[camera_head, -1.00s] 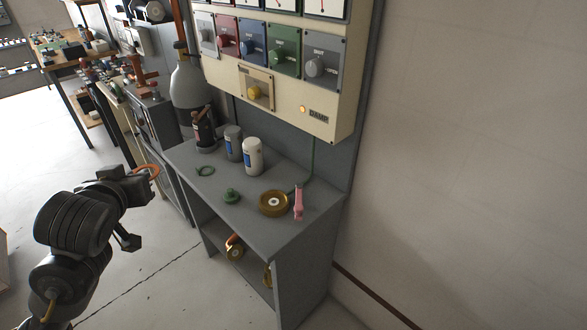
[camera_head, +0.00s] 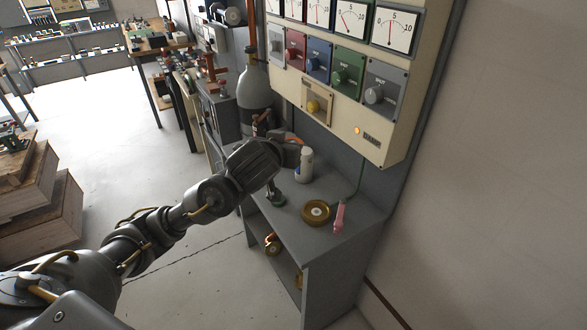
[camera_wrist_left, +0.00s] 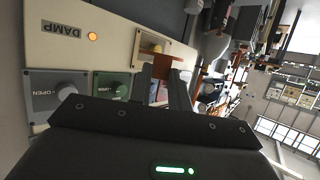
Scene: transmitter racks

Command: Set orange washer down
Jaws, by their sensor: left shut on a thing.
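The orange washer (camera_head: 292,154) is held at the end of my left gripper (camera_head: 284,156), over the back left part of the grey bench top (camera_head: 345,192), beside a white can. The gap between washer and bench cannot be judged. In the left wrist view the washer (camera_wrist_left: 166,61) shows edge-on as an orange-brown strip between the fingers of my left gripper (camera_wrist_left: 165,72). The hand hides part of the bench top. My right gripper is not in view.
The white can (camera_head: 305,165) stands right of the hand. A brass disc (camera_head: 316,212) and a pink item (camera_head: 340,216) are farther right. The meter panel (camera_head: 345,130) rises behind.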

